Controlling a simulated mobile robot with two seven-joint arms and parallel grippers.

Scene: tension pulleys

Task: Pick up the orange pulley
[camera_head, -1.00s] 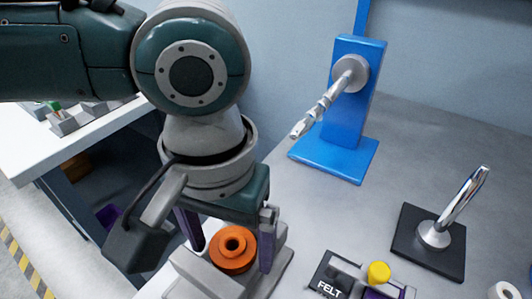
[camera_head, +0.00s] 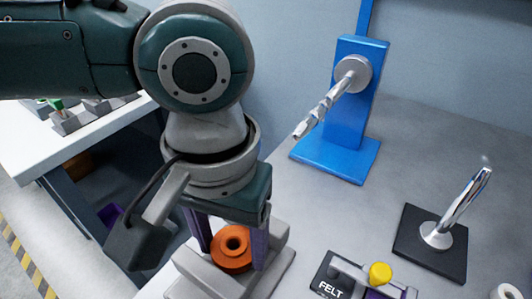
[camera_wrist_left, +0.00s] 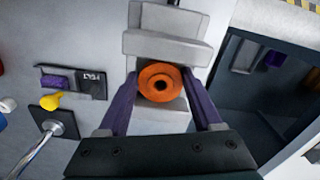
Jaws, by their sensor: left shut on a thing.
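The orange pulley (camera_head: 232,246) is a round, ring-shaped piece with a central hole. It sits in a grey holder (camera_head: 274,274) near the table's front edge. My left gripper (camera_head: 230,252) points down over the holder and is shut on the pulley, with one purple finger on each side. The pulley (camera_wrist_left: 160,83) also shows in the left wrist view between the fingers of my left gripper (camera_wrist_left: 160,88), with the holder (camera_wrist_left: 160,48) around it. My right gripper is not in view.
A blue stand (camera_head: 352,120) with a ridged metal shaft rises at the back. Bare table lies between them.

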